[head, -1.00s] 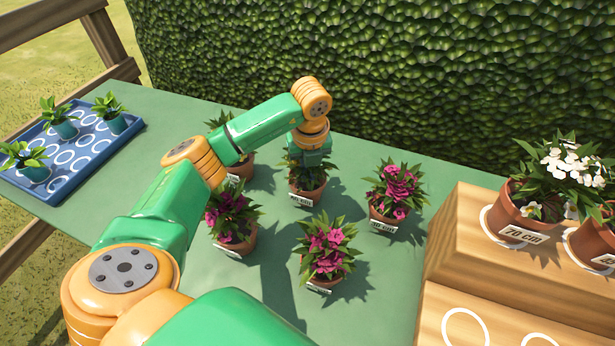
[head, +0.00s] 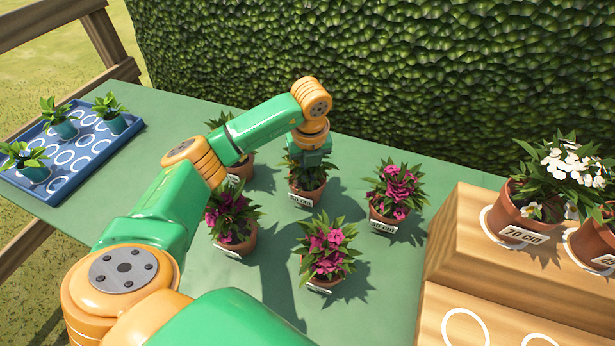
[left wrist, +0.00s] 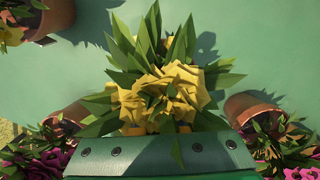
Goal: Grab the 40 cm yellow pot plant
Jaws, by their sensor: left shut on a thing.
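A yellow-flowered plant (left wrist: 165,90) fills the middle of the left wrist view, with long green leaves around its blooms. In the head view its terracotta pot (head: 312,190) stands in the middle of the green table; the gripper hides most of its blooms. Its white label is too small to read surely. My left gripper (head: 309,158) points straight down on this plant and is shut on it. The fingertips are hidden among the leaves. The pot still appears to rest on the table. My right gripper is not in view.
Pink-flowered pots stand close by at the right (head: 395,190), front (head: 326,252) and left (head: 232,222). Another pot (head: 242,167) is partly behind my arm. A blue tray (head: 75,180) holds seedlings. A wooden stand (head: 465,225) carries white-flowered pots (head: 528,210). A hedge (head: 400,70) rises behind.

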